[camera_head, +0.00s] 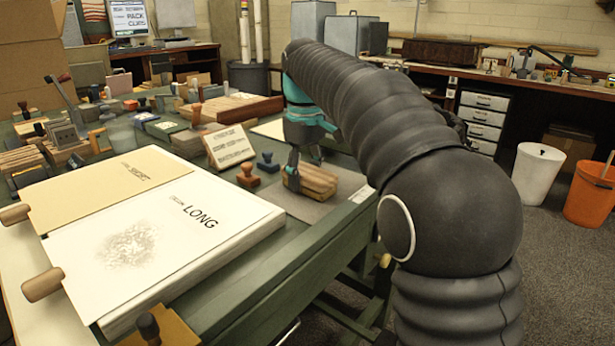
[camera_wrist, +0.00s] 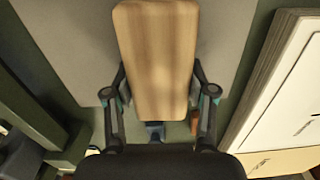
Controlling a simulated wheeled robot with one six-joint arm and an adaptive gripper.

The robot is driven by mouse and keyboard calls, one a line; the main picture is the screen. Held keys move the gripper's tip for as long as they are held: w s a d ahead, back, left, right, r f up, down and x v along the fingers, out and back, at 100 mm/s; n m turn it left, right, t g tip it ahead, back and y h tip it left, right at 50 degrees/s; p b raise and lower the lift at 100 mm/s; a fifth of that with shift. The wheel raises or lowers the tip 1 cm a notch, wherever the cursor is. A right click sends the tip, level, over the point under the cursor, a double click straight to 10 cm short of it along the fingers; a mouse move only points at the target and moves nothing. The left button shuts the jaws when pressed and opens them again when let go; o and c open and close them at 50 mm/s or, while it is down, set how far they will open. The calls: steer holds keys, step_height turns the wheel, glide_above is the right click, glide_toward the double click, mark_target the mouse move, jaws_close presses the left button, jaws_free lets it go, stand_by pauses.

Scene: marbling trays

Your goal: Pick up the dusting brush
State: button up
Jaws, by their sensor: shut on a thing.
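The dusting brush (camera_head: 318,180) shows in the head view as a light wooden block at the grey mat (camera_head: 290,203) on the green bench. In the wrist view its long pale wooden top (camera_wrist: 157,50) runs up between the fingers, narrower at the near end. Its bristles are hidden in the wrist view. My gripper (camera_head: 292,167) is shut on the brush, one finger on each long side in the wrist view (camera_wrist: 160,82). I cannot tell whether the brush touches the mat.
A thick white paper stack marked LONG (camera_head: 165,235) lies to the left. A tilted sign board (camera_head: 229,147), a brown-handled stamp (camera_head: 248,176) and a dark blue stamp (camera_head: 268,162) stand close left of the brush. White (camera_head: 538,172) and orange (camera_head: 590,193) bins stand on the floor right.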

mark_target(305, 168)
step_height(305, 168, up, 4)
steer(key=shift+r+p, duration=0.15)
steer(key=shift+p, duration=0.5)
steer(key=s+d+r, duration=0.6)
steer(key=s+d, duration=0.1)
steer(key=d, duration=0.1)
steer(key=shift+s+d+r, duration=0.25)
steer(key=shift+s+d, duration=0.15)
